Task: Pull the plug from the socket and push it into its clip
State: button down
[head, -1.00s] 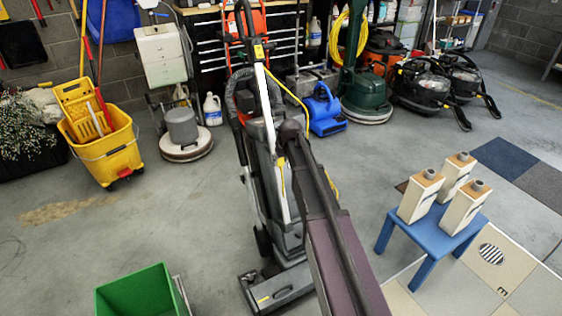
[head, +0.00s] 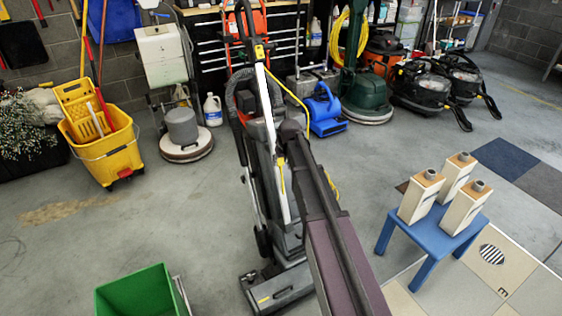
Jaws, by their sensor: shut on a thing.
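A grey upright vacuum cleaner (head: 280,235) with a tall handle and a yellow cord (head: 291,98) stands at the centre of the head view. My arm, a purple-grey and dark link, comes up from the bottom edge and covers part of its right side. I cannot make out my gripper's fingers; they are not visible past the arm and machine. The plug, the socket and the clip cannot be told apart in this view. A small yellow streak shows on the front of the vacuum, too small to identify.
A blue stool (head: 437,236) with several cream boxes stands at the right. A green bin (head: 137,292) is at the lower left and a yellow mop bucket (head: 107,150) farther left. Other cleaning machines line the back wall. Grey floor between is open.

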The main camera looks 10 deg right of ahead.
jog(key=shift+c, duration=0.7)
grip_release()
jog(key=shift+s, duration=0.15)
